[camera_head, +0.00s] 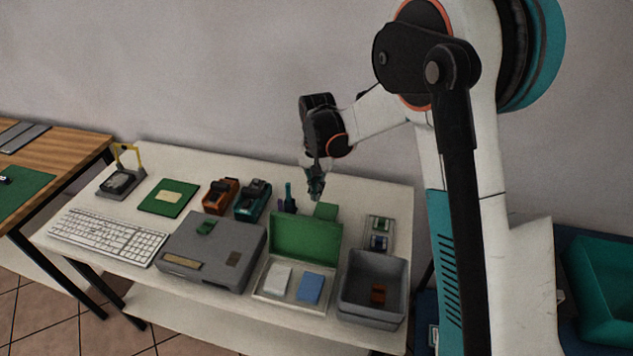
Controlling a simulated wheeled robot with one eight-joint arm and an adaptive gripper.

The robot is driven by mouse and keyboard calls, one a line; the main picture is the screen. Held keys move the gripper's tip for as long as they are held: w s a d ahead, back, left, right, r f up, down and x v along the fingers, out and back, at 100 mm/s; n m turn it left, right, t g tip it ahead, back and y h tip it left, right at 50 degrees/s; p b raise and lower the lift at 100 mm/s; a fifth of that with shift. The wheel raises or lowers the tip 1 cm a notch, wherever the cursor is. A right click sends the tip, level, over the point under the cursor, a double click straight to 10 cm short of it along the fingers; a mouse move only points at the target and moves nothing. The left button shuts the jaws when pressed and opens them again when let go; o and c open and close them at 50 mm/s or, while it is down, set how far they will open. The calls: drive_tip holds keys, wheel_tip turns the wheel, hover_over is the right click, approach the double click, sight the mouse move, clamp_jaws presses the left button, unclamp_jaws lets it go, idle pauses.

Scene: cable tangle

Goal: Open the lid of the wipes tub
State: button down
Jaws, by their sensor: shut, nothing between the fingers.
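A pale box (291,303) stands near the front edge of the white table, right of centre. Its green lid (305,238) stands raised at the back, so the box is open. A white block (276,279) and a blue block (311,288) show inside it. I take this to be the wipes tub, but no label can be read. My gripper (316,194) is shut and empty. It points down above and behind the raised lid, seemingly apart from it. A small green thing (326,211) is just behind the lid, partly hidden.
A grey case (211,252) stands close on the left, a grey bin (372,290) close on the right. Dark upright things (289,198) stand behind the lid. A keyboard (108,237), a green board (169,197) and orange (220,195) and teal (253,201) devices lie further left.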

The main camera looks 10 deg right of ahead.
sight(310, 217)
wheel_tip(310, 217, down, 4)
drive_tip(key=shift+r+b, duration=0.25)
drive_tip(key=shift+b, duration=0.1)
drive_tip(key=s, duration=0.1)
drive_tip(key=s+a+r, duration=0.1)
drive_tip(key=shift+s+b, duration=0.3)
drive_tip(key=shift+s, duration=0.05)
drive_tip(key=shift+s+a+r, duration=0.25)
drive_tip(key=shift+s, duration=0.2)
drive_tip(key=s+r+t, duration=0.1)
drive_tip(key=s+a+r+t, duration=0.1)
drive_tip(key=s+h, duration=0.1)
drive_tip(key=s, duration=0.1)
drive_tip(key=shift+a+r+t+p, duration=0.35)
drive_tip(key=shift+r+t, duration=0.05)
drive_tip(key=shift+s+a+r, duration=0.15)
drive_tip(key=shift+s, duration=0.35)
